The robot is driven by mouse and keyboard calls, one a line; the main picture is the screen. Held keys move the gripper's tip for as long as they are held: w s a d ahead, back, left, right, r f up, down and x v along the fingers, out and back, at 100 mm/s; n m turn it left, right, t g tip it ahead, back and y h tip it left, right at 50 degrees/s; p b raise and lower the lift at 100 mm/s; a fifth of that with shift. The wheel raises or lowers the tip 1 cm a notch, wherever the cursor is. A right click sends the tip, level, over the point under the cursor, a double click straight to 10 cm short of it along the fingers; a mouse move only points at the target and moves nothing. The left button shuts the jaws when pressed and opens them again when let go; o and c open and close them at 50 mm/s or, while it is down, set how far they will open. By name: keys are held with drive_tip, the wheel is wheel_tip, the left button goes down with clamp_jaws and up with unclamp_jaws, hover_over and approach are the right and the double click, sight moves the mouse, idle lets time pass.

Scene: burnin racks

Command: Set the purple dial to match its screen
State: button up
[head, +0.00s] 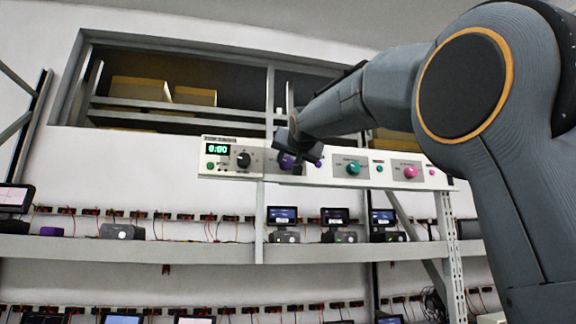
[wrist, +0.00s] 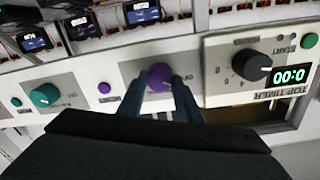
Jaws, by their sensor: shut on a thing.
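The purple dial (wrist: 159,77) sits on the white control panel, and my gripper (wrist: 160,92) is shut on it with one finger on each side. In the head view my gripper (head: 298,158) covers most of the purple dial (head: 286,161). The dial's pointer mark and scale are too small or hidden to read. Small screens stand on the shelf beyond the panel: a left one (head: 282,215), a middle one (head: 335,217) and a right one (head: 383,217). Their text is too small to read, and I cannot tell which belongs to the purple dial.
The panel also carries a black timer knob (head: 243,159), a green 0:00 display (head: 216,149), a teal dial (head: 353,168) and a pink dial (head: 410,171). A small purple button (wrist: 104,88) sits beside the purple dial. A shelf (head: 150,251) with devices and wires runs below.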

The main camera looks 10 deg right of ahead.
drive_tip(key=m+b, duration=0.2)
drive_tip(key=m, duration=0.1)
drive_tip(key=shift+f, duration=0.15)
drive_tip(key=shift+m+b, duration=1)
drive_tip(key=shift+m, duration=1)
drive_tip(key=o, duration=1)
drive_tip(key=shift+o, duration=0.2)
drive_tip(key=s+b, duration=0.3)
drive_tip(key=s, duration=0.4)
drive_tip(key=shift+s+r, duration=0.2)
drive_tip(key=shift+s, duration=0.2)
